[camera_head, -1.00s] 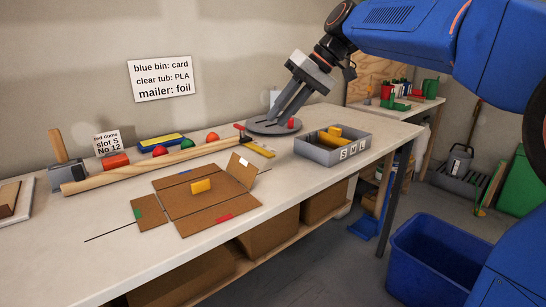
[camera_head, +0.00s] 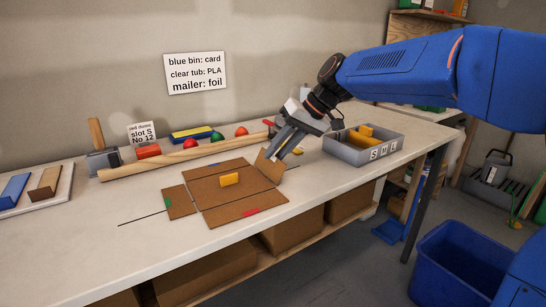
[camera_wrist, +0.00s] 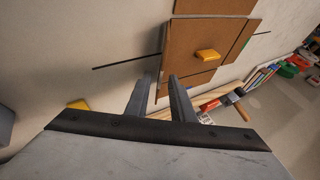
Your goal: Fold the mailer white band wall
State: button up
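The cardboard mailer (camera_head: 228,190) lies flat on the bench; it also shows in the wrist view (camera_wrist: 190,72). A yellow block (camera_head: 230,179) sits on its middle panel. Its left flap has a green mark (camera_head: 168,203) and its front flap a red mark (camera_head: 250,212). The right wall (camera_head: 268,169), which carried the white band in the earlier view, stands tilted up; its band is now hidden behind my gripper. My gripper (camera_head: 276,155) is at this wall's upper edge. In the wrist view its fingers (camera_wrist: 160,84) are apart; I cannot tell whether they touch the wall.
A grey divided tray (camera_head: 345,150) with yellow pieces stands right of my gripper. The bench front is clear. A blue bin (camera_head: 455,250) stands on the floor.

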aim_at(278, 160)
jog(key=shift+x, duration=1.2)
jog(key=shift+c, duration=0.6)
grip_shut()
jog(key=shift+w+d+f+m+g+y, duration=0.35)
jog(key=shift+d+g+y, duration=0.1)
jog(key=shift+y, duration=0.25)
jog(key=shift+w+d+f+g+y, duration=0.15)
jog(key=shift+f+g+y, duration=0.1)
jog(key=shift+y, duration=0.35)
jog(key=shift+d+f+g+y, duration=0.15)
jog(key=shift+g+y, duration=0.05)
jog(key=shift+y, duration=0.4)
jog(key=shift+o, duration=0.6)
grip_release()
